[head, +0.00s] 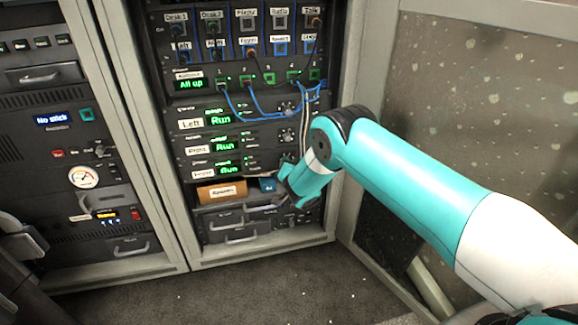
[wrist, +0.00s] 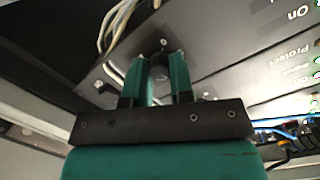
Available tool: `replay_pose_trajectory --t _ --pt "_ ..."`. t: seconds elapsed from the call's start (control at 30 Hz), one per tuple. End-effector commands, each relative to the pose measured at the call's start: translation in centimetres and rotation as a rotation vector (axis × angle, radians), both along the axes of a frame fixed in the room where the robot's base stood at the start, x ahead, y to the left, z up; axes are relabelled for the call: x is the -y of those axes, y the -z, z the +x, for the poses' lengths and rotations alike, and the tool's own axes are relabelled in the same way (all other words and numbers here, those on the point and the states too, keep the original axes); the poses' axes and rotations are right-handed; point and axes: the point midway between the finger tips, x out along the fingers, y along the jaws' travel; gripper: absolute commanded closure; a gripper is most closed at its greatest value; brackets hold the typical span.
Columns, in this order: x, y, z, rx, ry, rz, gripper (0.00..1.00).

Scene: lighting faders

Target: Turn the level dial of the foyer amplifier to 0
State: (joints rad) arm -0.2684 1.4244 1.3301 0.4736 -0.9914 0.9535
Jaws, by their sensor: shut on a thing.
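The foyer amplifier (head: 229,171) is the lowest of three stacked black units in the right rack. Its white label is small and blurred, and its green display reads Run. My gripper (wrist: 153,68) is at the right end of this front panel, its two teal fingers shut on a dark round dial (wrist: 159,72), one on each side. The dial's pointer and setting cannot be made out; a small white mark shows on the panel just beyond the fingertips. In the head view my gripper (head: 286,172) covers the dial.
Pale cables hang beside my gripper (wrist: 118,22). Two amplifiers with dials sit above, under a blue-cabled patch panel (head: 270,78). A cardboard box (head: 221,192) and a blue item (head: 267,185) sit on the shelf below. A rack post (head: 340,210) stands close on the right.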

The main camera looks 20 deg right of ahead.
Motion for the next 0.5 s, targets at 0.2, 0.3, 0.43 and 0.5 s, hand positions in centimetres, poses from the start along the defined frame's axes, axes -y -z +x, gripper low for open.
replay_pose_trajectory --t 0.2,0.3,0.43,0.5 --pt "0.01 0.18 0.01 -0.001 0.001 -0.204 1.0" --pt "-0.02 0.2 0.01 0.0 0.001 -0.299 1.0" --pt "0.02 0.22 0.01 0.0 0.002 -0.423 1.0" --pt "0.02 0.25 0.01 -0.001 0.002 -0.489 1.0"
